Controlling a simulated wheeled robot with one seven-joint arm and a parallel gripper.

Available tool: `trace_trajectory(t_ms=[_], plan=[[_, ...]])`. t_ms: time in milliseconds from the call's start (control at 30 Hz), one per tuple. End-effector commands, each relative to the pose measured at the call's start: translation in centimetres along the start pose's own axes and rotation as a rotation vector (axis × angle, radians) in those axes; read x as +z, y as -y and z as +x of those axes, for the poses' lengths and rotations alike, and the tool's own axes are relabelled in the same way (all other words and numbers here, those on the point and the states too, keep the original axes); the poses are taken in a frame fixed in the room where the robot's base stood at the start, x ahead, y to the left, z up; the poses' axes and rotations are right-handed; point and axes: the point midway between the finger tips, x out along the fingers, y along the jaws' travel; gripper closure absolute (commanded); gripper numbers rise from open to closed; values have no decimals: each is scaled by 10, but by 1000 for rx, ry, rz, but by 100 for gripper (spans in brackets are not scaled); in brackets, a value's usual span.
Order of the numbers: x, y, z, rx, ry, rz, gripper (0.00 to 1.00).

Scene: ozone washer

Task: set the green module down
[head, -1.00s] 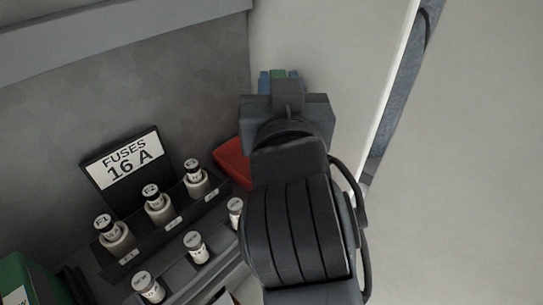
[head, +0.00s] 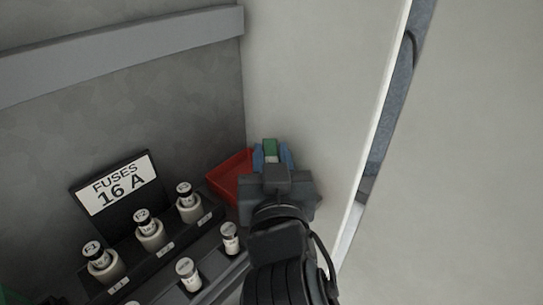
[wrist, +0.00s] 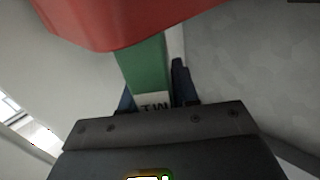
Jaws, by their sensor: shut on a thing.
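The green module (head: 270,147) is held between the blue fingertips of my gripper (head: 272,158) in the head view. In the wrist view the green module (wrist: 147,72) shows a green body with a white label at its near end, and its far end is hidden behind a red tray (wrist: 130,22). My gripper (wrist: 150,98) is shut on it. In the head view the red tray (head: 229,176) lies just left of my gripper, partly hidden by it. I cannot tell whether the module touches the tray.
A pale wall (head: 315,75) rises close behind and to the right of my gripper.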

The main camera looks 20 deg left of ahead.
Motion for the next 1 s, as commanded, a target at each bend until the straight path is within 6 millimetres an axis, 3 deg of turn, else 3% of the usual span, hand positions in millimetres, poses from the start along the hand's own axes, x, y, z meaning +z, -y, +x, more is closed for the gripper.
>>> trace_trajectory(t_ms=[33,67,300,633,767,1000], plan=[[3,0,0,0,-1,0,100],[2,0,0,0,0,0,68],[1,0,0,0,0,0,45],[-4,0,0,0,0,0,45],[1,0,-18,1,1,-1,45],[1,0,-68,0,1,0,45]])
